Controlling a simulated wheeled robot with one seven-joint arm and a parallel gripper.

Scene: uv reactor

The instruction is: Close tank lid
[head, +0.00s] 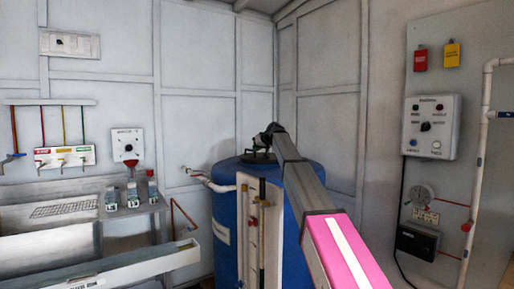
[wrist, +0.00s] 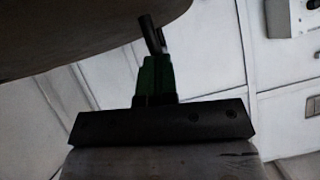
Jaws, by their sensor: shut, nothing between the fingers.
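The blue tank (head: 226,215) stands at the middle of the head view, with a dark round top (head: 232,166). My arm reaches over it from the lower right. My gripper (head: 266,136) is small and dark just above the tank top; it is shut and empty. In the wrist view my gripper (wrist: 153,75) points up the picture, with a short dark rod-like part at its tip. A large dark curved surface (wrist: 85,22) lies close beside that tip; I cannot tell whether it is the lid or whether they touch. The lid's position is unclear, partly hidden by my arm.
Pipes and a pale vertical panel (head: 246,230) stand at the tank's front. A sink bench (head: 45,220) with several small bottles is at the left. A control box (head: 431,127) and a white pipe (head: 478,150) are on the right wall.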

